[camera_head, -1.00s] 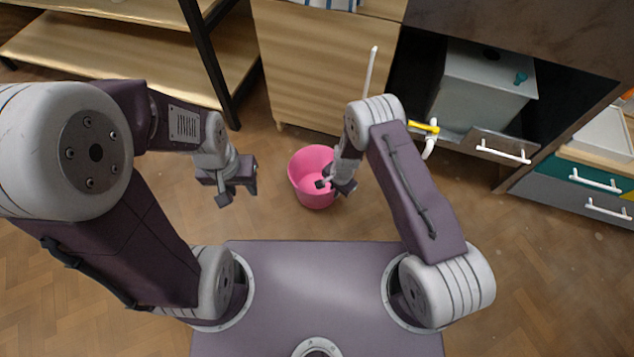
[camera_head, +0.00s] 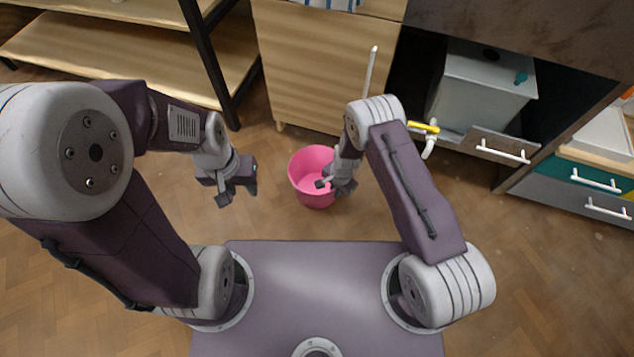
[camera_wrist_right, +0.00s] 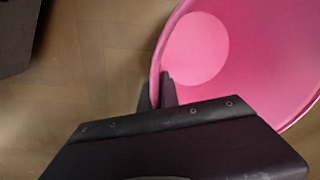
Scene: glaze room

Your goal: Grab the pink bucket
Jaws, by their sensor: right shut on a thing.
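The pink bucket (camera_head: 312,170) stands upright on the wooden floor in front of the cabinet, its open top facing up. It also fills the upper right of the right wrist view (camera_wrist_right: 255,60). My right gripper (camera_head: 328,184) is at the bucket's right side in the head view. In the right wrist view my right gripper (camera_wrist_right: 158,92) is shut on the bucket's rim, with one finger inside and one outside. My left gripper (camera_head: 226,198) hangs empty over the floor to the left of the bucket, apart from it. Its jaws look parted.
A wooden cabinet (camera_head: 325,75) stands behind the bucket, with a wooden shelf (camera_head: 120,60) at left. A grey bin (camera_head: 484,88) sits in the dark opening at right, above a drawer with a white handle (camera_head: 503,150). Floor left of the bucket is clear.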

